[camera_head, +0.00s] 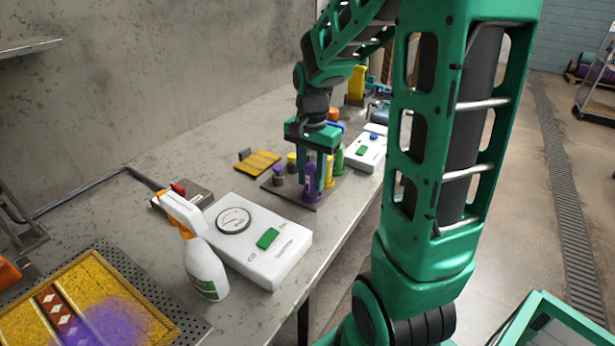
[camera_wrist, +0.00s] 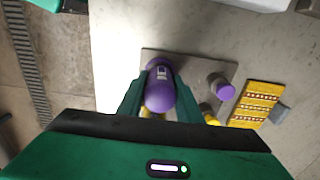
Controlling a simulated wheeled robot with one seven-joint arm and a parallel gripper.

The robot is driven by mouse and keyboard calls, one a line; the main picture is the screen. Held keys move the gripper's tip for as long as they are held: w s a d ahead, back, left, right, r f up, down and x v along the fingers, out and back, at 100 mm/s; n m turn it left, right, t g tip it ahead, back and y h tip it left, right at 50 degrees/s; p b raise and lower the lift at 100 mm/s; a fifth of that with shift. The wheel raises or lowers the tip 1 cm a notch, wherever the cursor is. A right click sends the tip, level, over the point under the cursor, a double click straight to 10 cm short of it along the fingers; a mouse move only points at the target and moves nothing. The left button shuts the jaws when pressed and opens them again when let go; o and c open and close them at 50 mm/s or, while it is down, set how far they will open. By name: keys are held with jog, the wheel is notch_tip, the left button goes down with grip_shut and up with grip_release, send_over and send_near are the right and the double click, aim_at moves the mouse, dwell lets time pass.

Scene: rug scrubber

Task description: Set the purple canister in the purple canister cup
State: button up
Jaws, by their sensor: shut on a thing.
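The purple canister (camera_head: 311,184) is upright between the fingers of my gripper (camera_head: 318,168), over the dark square mat (camera_head: 299,201). In the wrist view my gripper (camera_wrist: 160,104) is shut on the purple canister (camera_wrist: 160,94), with its rounded top towards the camera. A wider purple part shows at its lower end; I cannot tell if it is the canister's base or the purple canister cup.
A small yellow-topped piece (camera_head: 291,161) stands close by, near a yellow rug sample (camera_head: 259,162). A green bottle (camera_head: 339,160) and white device (camera_head: 366,152) stand behind. The bench's edge is close on the right.

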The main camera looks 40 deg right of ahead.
jog(key=shift+f, duration=0.3)
jog(key=o, duration=1.1)
notch_tip(320, 180, up, 11)
jog(key=shift+w+f, duration=0.1)
jog(key=shift+f, duration=0.05)
dwell(0.5)
jog(key=s+f+n, duration=0.1)
jog(key=s, duration=0.3)
jog(key=s+n, duration=0.1)
jog(key=s, duration=0.3)
jog(key=s+f+n, duration=0.1)
jog(key=s+n, duration=0.1)
jog(key=s, duration=0.2)
jog(key=shift+s+f, duration=0.1)
jog(key=shift+f, duration=0.2)
jog(key=s+f+n, duration=0.1)
jog(key=s, duration=0.2)
jog(key=s+f+n, duration=0.1)
jog(key=s, duration=0.1)
jog(key=s+f+n, duration=0.1)
jog(key=s, duration=0.2)
jog(key=shift+s+a+f+n, duration=0.3)
jog(key=shift+s+a+f, duration=0.05)
jog(key=shift+f, duration=0.05)
jog(key=shift+c, duration=0.5)
